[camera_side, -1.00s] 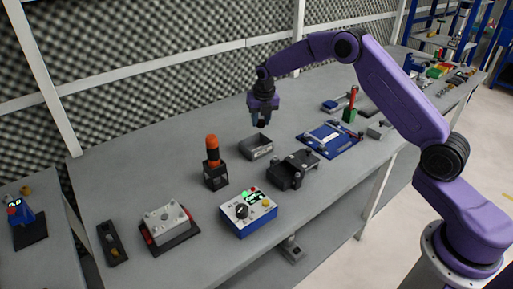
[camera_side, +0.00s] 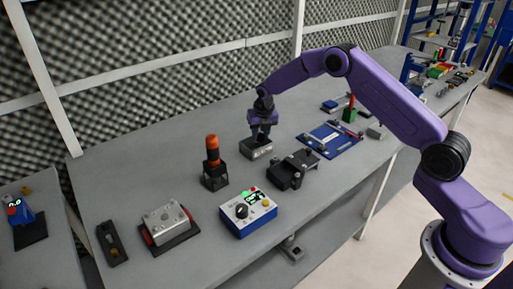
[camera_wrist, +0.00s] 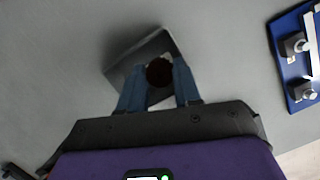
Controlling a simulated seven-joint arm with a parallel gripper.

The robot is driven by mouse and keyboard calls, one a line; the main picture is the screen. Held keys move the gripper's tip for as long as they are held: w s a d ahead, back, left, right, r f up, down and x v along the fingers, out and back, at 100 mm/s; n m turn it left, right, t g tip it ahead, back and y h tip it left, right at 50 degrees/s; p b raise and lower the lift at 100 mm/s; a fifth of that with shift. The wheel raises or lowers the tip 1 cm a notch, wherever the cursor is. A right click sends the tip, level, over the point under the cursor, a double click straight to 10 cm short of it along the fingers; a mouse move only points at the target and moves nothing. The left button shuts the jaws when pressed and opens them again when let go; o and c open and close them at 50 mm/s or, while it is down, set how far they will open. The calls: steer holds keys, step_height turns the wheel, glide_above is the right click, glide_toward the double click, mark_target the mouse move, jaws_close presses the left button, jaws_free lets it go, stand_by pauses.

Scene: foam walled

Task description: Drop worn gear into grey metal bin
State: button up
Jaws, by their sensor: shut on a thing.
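The grey metal bin (camera_side: 257,152) stands on the bench below my gripper, and its rim also shows in the wrist view (camera_wrist: 128,66). My gripper (camera_side: 262,136) points down at the bin, its fingertips at or just above the opening. In the wrist view my gripper (camera_wrist: 160,84) is shut on a dark round thing (camera_wrist: 158,71), which looks like the worn gear. The gear is over or within the bin's opening; its exact height is hard to tell. The fingers hide part of it, and the side view does not show it clearly.
A black block fixture (camera_side: 291,171) is close to the right of the bin. An orange-topped post (camera_side: 213,160) stands to its left. A blue plate fixture (camera_side: 331,139) lies farther right, and a control box (camera_side: 248,212) is in front. The bench behind the bin is clear.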

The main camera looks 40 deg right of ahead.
steer(key=o, duration=1.2)
steer(key=shift+c, duration=0.2)
steer(key=v, duration=1.7)
steer(key=shift+r, duration=0.25)
steer(key=shift+s, duration=0.15)
